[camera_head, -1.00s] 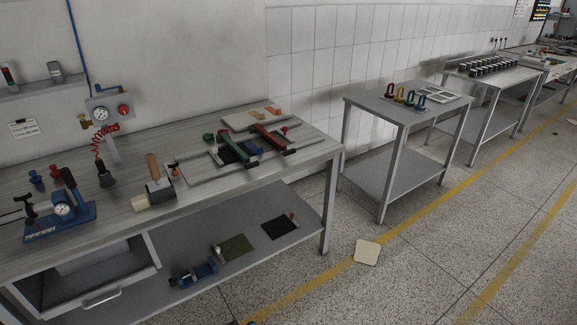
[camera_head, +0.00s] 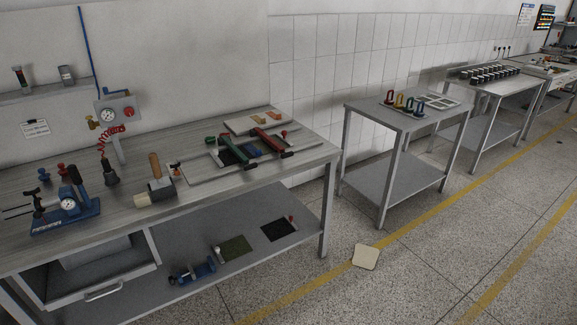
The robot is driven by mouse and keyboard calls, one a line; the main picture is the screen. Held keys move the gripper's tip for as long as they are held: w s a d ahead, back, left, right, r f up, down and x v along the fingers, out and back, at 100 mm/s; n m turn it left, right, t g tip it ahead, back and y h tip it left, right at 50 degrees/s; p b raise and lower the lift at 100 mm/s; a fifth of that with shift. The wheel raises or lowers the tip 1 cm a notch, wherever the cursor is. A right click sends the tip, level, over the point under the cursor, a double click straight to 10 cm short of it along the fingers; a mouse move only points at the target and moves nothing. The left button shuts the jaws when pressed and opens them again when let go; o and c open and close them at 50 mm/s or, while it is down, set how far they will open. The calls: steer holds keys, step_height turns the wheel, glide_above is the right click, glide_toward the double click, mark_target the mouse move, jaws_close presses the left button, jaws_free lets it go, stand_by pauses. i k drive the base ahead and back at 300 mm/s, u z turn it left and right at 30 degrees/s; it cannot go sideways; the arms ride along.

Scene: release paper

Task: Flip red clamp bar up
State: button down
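My gripper is not in view.
The bench (camera_head: 120,220) also holds a blue gauge device (camera_head: 68,208), a wooden-handled block (camera_head: 158,185) and a board (camera_head: 250,121). An open drawer (camera_head: 100,285) sticks out below. A second table (camera_head: 440,110) stands to the right. A cream square (camera_head: 365,257) lies on the clear floor.

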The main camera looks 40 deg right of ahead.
mark_target(276, 147)
steer(key=z, duration=0.1)
steer(key=i, duration=0.95)
steer(key=u, duration=0.05)
